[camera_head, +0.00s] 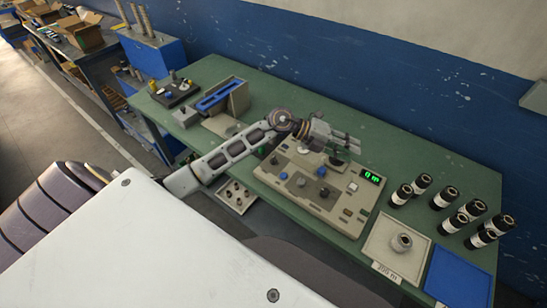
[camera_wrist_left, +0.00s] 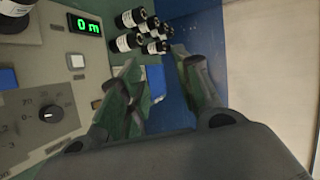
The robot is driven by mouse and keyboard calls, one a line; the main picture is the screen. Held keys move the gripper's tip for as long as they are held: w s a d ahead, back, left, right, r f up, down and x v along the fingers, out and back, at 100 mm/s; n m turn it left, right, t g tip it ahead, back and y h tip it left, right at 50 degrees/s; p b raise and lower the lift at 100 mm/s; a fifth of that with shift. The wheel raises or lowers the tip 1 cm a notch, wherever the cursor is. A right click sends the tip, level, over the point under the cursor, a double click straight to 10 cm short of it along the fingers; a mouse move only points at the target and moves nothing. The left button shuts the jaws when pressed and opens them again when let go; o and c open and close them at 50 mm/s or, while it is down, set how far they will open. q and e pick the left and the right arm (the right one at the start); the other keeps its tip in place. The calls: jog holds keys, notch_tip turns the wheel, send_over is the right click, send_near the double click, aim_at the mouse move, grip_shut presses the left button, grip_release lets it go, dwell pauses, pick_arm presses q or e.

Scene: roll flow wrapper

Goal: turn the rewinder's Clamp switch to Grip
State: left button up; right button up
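The rewinder (camera_head: 318,203) is a beige console on the green bench, with several knobs and buttons and a green display (camera_head: 371,177). In the left wrist view the display (camera_wrist_left: 87,26) reads 0 m, and a black knob (camera_wrist_left: 50,113) sits on a numbered dial. I cannot tell which control is the Clamp switch; no Clamp or Grip label is legible. My left gripper (camera_head: 350,144) is above the console's back edge, covering part of it. In the left wrist view the gripper's fingers (camera_wrist_left: 162,88) are apart with nothing between them. My right gripper is not in view.
Several black rolls with white bands (camera_head: 444,197) stand right of the console. A pale tray (camera_head: 381,234) holding a small round part and a blue tray (camera_head: 459,276) lie at the front right. A box with a blue insert (camera_head: 238,100) stands left. The blue wall is close behind.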

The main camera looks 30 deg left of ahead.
pick_arm(q)
jog(key=a+f+m+g+y, duration=0.1)
jog(key=a+f+g+y, duration=0.15)
jog(key=a+f, duration=0.2)
jog(key=n+g+y, duration=0.2)
jog(key=g+y, duration=0.1)
jog(key=y, duration=0.8)
send_over(273, 159)
jog(key=f, duration=0.1)
jog(key=shift+f+t+h, duration=0.2)
jog(key=shift+t+h, duration=0.05)
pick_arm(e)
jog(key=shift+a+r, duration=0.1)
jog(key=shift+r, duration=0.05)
pick_arm(q)
jog(key=shift+f, duration=0.1)
notch_tip(273, 159, down, 12)
jog(key=shift+p, duration=1.25)
jog(key=shift+f, duration=0.8)
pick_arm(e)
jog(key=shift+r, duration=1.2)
